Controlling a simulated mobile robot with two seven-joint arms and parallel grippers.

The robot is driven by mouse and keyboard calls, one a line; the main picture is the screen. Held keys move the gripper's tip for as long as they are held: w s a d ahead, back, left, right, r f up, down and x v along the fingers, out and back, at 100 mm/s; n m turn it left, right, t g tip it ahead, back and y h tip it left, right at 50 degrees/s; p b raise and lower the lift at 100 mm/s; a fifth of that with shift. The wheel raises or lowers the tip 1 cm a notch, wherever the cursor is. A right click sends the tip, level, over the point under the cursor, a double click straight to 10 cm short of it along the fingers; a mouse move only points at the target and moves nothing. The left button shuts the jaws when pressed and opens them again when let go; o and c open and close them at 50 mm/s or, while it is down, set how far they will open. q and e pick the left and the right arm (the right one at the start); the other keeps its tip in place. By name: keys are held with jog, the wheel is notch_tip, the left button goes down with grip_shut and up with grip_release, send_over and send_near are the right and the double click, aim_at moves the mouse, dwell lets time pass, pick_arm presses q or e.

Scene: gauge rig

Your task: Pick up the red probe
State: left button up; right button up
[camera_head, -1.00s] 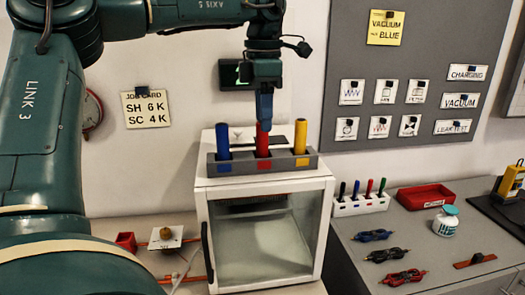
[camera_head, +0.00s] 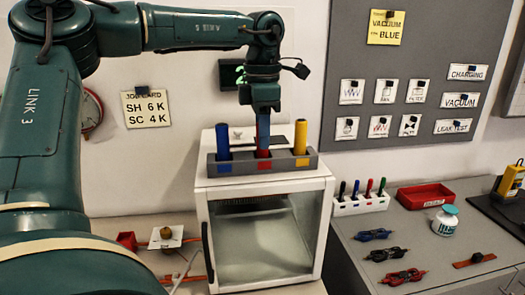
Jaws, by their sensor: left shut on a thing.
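The red probe (camera_head: 263,153) stands in the middle slot of a grey holder (camera_head: 231,166) on top of a white glass-fronted cabinet. Only a small red part of it shows low down, as my fingers hide the rest. My left gripper (camera_head: 263,143) points straight down over the middle slot and is shut on the red probe, with the fingertips close to the holder's top. The blue probe (camera_head: 223,142) stands in the left slot and the yellow probe (camera_head: 300,137) in the right slot, both upright and apart from the gripper. My right gripper is not in view.
The white cabinet (camera_head: 325,215) stands against the wall. To its right are a white rack (camera_head: 360,206) of several pens, a red tray (camera_head: 426,196), a white jar (camera_head: 445,220) and coiled leads (camera_head: 386,255). A grey board (camera_head: 425,60) hangs above.

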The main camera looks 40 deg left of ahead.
pick_arm(q)
grip_shut()
jog(key=shift+r, duration=0.15)
